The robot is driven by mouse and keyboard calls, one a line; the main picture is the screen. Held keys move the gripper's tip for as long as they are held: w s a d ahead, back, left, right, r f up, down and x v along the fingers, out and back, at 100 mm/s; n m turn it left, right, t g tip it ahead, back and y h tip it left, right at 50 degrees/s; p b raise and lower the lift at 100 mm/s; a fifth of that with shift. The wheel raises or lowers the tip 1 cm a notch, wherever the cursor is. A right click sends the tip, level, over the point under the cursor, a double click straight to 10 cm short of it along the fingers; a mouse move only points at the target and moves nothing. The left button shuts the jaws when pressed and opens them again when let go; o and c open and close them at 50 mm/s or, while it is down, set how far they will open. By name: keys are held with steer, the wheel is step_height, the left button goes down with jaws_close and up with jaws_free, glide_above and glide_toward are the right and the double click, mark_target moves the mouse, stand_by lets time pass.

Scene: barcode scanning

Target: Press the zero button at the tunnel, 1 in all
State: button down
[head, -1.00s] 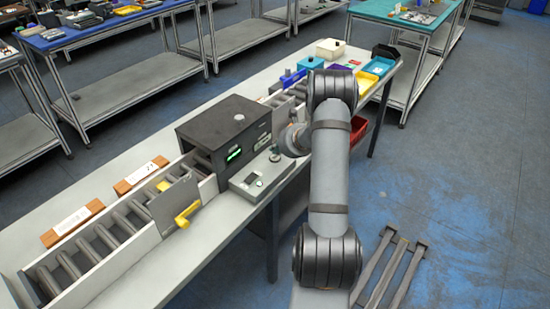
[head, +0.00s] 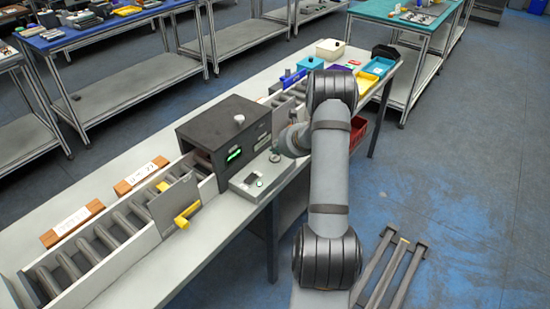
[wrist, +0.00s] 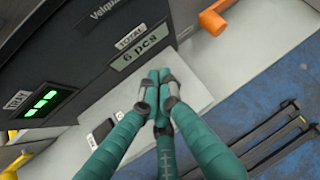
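The tunnel (head: 226,132) is a dark box over the roller conveyor, with a lit green display (wrist: 41,103).
A yellow lever (head: 187,215) stands at the conveyor's near side. Brown boxes (head: 140,177) with labels lie behind the conveyor. Coloured bins (head: 378,67) stand at the bench's far end. An orange handle (wrist: 213,20) shows in the wrist view.

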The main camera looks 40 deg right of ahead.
mark_target(276, 159)
steer(key=shift+f, duration=0.2)
steer(key=shift+f+b, duration=0.25)
steer(key=shift+b, duration=0.3)
steer(key=shift+f+b, duration=0.45)
steer(key=shift+b, duration=0.05)
stand_by(0.4)
steer(key=shift+r, duration=0.1)
steer(key=shift+r+p, duration=0.6)
steer(key=shift+r, duration=0.15)
steer(key=shift+r+p, duration=2)
steer(key=shift+r, duration=0.55)
